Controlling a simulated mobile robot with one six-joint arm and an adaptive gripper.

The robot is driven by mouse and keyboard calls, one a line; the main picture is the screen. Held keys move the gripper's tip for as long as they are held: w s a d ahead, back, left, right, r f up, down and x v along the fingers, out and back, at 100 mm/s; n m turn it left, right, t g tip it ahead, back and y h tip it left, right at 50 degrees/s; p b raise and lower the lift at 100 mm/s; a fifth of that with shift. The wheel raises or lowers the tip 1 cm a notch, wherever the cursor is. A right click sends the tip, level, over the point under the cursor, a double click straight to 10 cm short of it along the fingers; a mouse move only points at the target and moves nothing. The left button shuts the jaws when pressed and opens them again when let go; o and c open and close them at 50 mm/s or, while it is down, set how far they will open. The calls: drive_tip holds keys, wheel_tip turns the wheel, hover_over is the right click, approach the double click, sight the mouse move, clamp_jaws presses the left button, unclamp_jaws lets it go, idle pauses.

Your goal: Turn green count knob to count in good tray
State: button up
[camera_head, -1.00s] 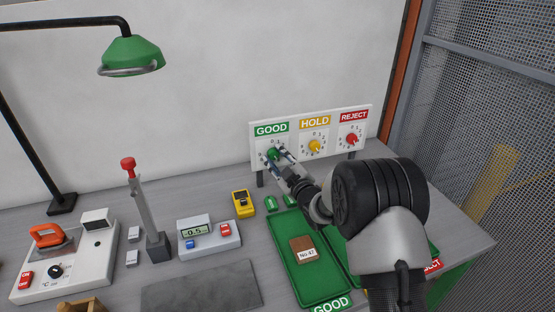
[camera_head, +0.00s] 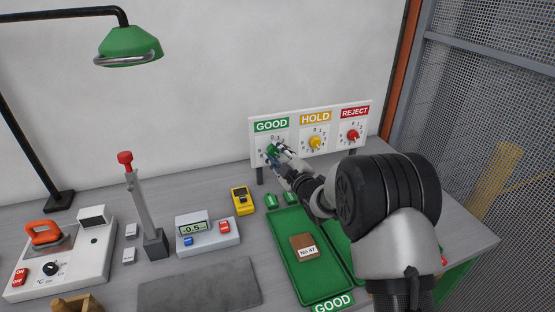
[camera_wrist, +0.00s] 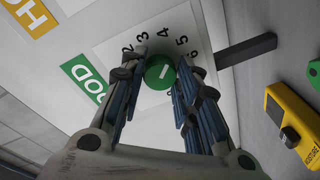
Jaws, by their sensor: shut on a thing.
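The green count knob (camera_wrist: 160,73) sits on a white dial under the GOOD label (camera_head: 271,125) on the upright panel. In the wrist view it has a short white mark on its face, and the digits 2 to 6 show around it. My gripper (camera_wrist: 163,64) is shut on the knob, one finger on each side. In the head view my gripper (camera_head: 277,151) partly covers the knob and its dial. The green good tray (camera_head: 285,240) lies below the panel. One brown board (camera_head: 303,243) labelled No.47 lies in it.
The yellow HOLD knob (camera_head: 316,143) and red REJECT knob (camera_head: 352,135) are on the same panel to the right. A yellow meter (camera_head: 242,200) lies left of the tray. A scale (camera_head: 208,238) and a lever stand (camera_head: 148,215) are further left.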

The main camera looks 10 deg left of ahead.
drive_tip(key=n, duration=0.5)
drive_tip(key=shift+r+h+b, duration=0.2)
drive_tip(key=shift+h+b, duration=0.1)
drive_tip(key=shift+h, duration=0.1)
drive_tip(key=n, duration=0.5)
drive_tip(key=shift+a+r+h, duration=0.1)
drive_tip(key=shift+h, duration=0.3)
drive_tip(key=n+h, duration=0.1)
drive_tip(key=n, duration=0.4)
drive_tip(key=shift+s+a+t, duration=0.1)
drive_tip(key=shift+t, duration=0.2)
drive_tip(key=shift+a+n, duration=0.1)
drive_tip(key=shift+n, duration=1.9)
drive_tip(key=o, duration=1.1)
drive_tip(key=shift+c, duration=0.2)
